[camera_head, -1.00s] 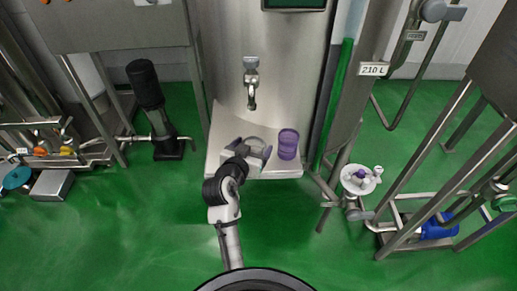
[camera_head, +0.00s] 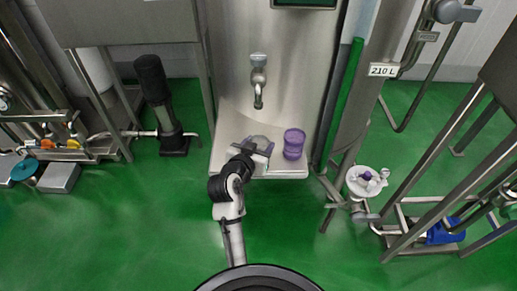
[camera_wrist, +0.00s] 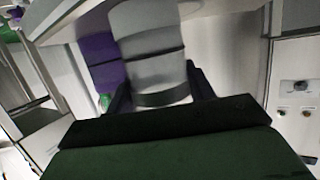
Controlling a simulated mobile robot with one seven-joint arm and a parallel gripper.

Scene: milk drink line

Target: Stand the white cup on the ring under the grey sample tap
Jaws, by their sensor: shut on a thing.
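The white cup (camera_wrist: 152,45), pale grey in this light, stands between the fingers of my gripper (camera_wrist: 160,92) in the wrist view. The gripper is shut on it. In the head view my gripper (camera_head: 258,146) is over the steel ledge, and the cup (camera_head: 259,141) shows only partly between the fingers. The grey sample tap (camera_head: 258,82) is on the tank wall behind and above the cup. The ring under the tap cannot be made out. Whether the cup touches the ledge cannot be told.
A purple cup (camera_head: 293,144) stands on the ledge (camera_head: 228,150) close to the right of my gripper; it also shows in the wrist view (camera_wrist: 101,62). A green upright bar (camera_head: 343,105) and a "210 L" sign (camera_head: 383,69) are further right. Green floor (camera_head: 320,250) lies open in front.

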